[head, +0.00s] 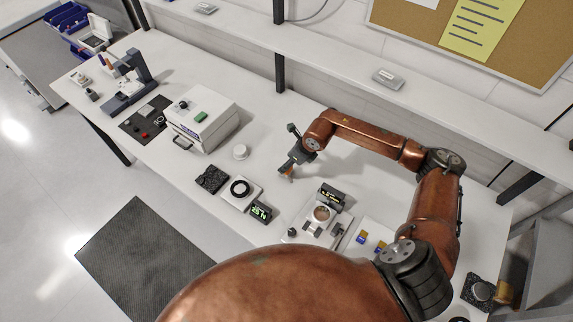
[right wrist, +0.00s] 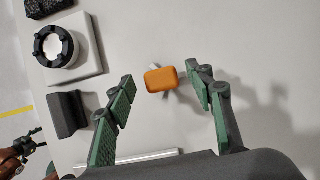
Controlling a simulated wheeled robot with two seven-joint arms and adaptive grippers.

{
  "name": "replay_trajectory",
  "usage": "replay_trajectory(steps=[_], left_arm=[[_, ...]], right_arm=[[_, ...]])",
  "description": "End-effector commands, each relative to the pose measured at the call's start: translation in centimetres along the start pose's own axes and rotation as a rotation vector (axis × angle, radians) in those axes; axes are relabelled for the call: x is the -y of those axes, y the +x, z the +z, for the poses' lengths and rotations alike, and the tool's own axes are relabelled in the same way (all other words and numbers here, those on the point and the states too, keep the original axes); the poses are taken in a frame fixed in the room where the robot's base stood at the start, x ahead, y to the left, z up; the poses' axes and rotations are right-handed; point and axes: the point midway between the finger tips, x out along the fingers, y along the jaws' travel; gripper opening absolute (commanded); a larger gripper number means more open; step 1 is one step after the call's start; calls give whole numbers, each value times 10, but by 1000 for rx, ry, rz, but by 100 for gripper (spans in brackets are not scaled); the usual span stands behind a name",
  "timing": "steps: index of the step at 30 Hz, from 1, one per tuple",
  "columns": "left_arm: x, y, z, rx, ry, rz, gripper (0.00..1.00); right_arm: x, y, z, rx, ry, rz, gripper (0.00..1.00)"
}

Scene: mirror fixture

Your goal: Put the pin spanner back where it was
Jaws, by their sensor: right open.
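The pin spanner appears to be the small tool with an orange handle (right wrist: 161,80) and grey metal parts beside and below it. In the right wrist view it lies between the two green-padded fingers of my right gripper (right wrist: 160,82), with a gap on each side. In the head view the right gripper (head: 287,168) is low over the bench, right of the black ring on its white plate (head: 224,194). A copper and dark part at the lower left of the right wrist view looks like my left gripper (right wrist: 27,148); its fingers are unclear.
A black pad (head: 212,179), a small lit display (head: 261,211) and a white round piece (head: 240,152) stand nearby. A fixture with a round mirror (head: 321,213) is nearer to me. A white instrument box (head: 205,115) stands further left. The bench behind the gripper is clear up to the shelf.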

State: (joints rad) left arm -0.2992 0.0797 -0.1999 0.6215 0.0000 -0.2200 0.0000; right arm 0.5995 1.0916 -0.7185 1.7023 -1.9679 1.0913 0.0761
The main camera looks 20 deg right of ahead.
Motion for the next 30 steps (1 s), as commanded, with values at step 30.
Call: replay_trajectory(steps=[30], left_arm=[[0, 15, 4, 4, 0, 0, 72]], right_arm=[[0, -93, 0, -1, 0, 0, 49]])
